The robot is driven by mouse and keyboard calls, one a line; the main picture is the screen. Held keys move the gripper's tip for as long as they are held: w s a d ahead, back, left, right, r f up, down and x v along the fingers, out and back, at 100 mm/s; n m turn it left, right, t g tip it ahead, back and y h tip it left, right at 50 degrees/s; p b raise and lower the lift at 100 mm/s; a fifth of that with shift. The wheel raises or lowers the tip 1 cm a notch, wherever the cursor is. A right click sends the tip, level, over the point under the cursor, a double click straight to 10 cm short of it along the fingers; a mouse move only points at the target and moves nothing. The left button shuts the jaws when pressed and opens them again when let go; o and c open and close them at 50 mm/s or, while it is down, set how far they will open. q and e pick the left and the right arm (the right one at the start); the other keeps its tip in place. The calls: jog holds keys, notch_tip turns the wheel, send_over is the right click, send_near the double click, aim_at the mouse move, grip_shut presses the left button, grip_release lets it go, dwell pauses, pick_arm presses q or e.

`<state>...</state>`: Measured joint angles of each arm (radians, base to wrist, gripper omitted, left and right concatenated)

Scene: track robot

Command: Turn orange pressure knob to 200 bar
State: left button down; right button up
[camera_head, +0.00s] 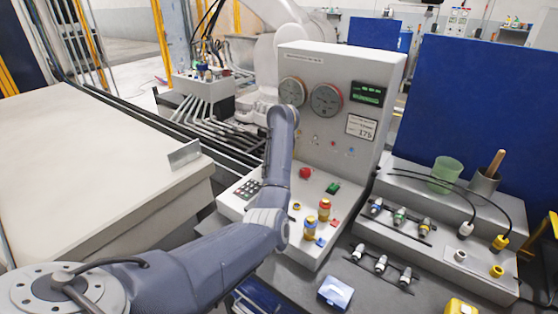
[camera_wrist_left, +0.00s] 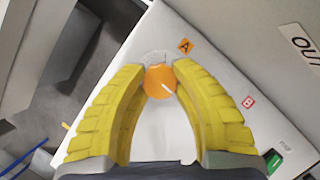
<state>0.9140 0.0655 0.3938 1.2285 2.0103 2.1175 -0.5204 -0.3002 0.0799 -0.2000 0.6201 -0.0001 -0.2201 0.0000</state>
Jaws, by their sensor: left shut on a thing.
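The orange pressure knob (camera_wrist_left: 160,82) is round with a white mark pointing to the lower right in the left wrist view. In the head view my left arm reaches to the grey control panel (camera_head: 350,62); the knob and the fingers are hidden behind the arm there.
A red button (camera_head: 305,173) and several coloured knobs are on the console.

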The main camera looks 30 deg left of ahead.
pick_arm(q)
jog(key=shift+r+n+g+y, duration=0.1)
jog(key=shift+n+g+y, duration=0.2)
jog(key=shift+n, duration=0.8)
jog(key=shift+n+g+y, duration=0.3)
jog(key=shift+n, duration=0.8)
jog(key=c, duration=0.9)
grip_release()
jog(key=shift+c, duration=0.2)
jog(key=v, duration=1.2)
jog(key=shift+w, duration=0.15)
